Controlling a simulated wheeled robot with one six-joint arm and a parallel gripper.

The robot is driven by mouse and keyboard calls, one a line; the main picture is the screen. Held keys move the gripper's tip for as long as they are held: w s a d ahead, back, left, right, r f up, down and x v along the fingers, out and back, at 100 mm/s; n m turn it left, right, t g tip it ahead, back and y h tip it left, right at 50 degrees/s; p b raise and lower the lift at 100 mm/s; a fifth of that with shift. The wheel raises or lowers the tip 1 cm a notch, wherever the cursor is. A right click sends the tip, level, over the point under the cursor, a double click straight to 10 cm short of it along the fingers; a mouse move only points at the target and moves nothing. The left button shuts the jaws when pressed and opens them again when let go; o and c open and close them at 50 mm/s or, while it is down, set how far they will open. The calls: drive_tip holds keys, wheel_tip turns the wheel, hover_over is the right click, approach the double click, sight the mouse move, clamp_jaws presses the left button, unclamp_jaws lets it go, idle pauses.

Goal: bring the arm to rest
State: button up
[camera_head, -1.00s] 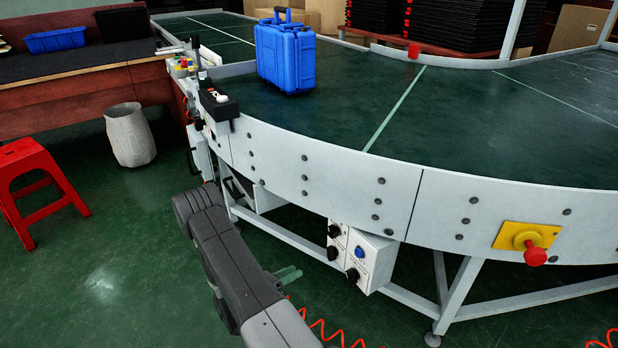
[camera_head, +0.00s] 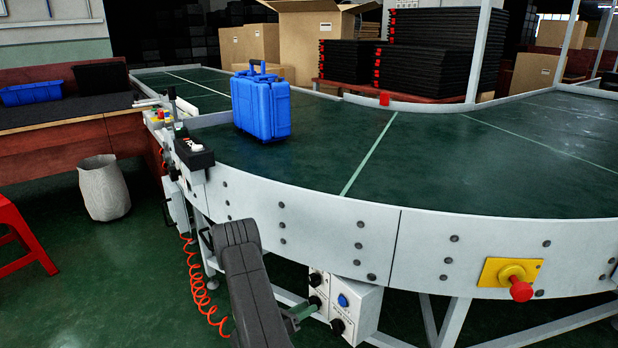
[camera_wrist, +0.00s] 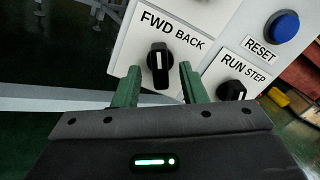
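My arm (camera_head: 250,285) reaches down at the lower middle of the head view, beside the white control box under the conveyor edge. My gripper (camera_wrist: 158,70) shows two green fingers spread apart, with a gap on each side of the black FWD/BACK knob (camera_wrist: 159,66). The knob appears between the fingertips; whether they reach around it in depth I cannot tell. The knob's pointer stands nearly upright. In the head view the gripper (camera_head: 304,312) is close to the left of the box (camera_head: 359,308), partly hidden by my arm.
A RUN/STEP knob (camera_wrist: 231,91) and a blue RESET button (camera_wrist: 282,26) are to the right. A blue case (camera_head: 262,106) stands on the curved conveyor (camera_head: 440,150). A red emergency button (camera_head: 521,290) is on its rim. A grey bin (camera_head: 104,188) and open floor lie left.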

drive_tip(key=shift+x, duration=0.9)
drive_tip(key=shift+s+a, duration=0.1)
drive_tip(key=p+v, duration=0.3)
drive_tip(key=v, duration=1.1)
drive_tip(key=w+d+m+b, duration=0.2)
drive_tip(key=w+d+m, duration=0.6)
drive_tip(key=d, duration=0.3)
drive_tip(key=shift+w+d+m+b, duration=0.25)
drive_tip(key=shift+m+b, duration=0.15)
drive_tip(key=shift+m, duration=0.1)
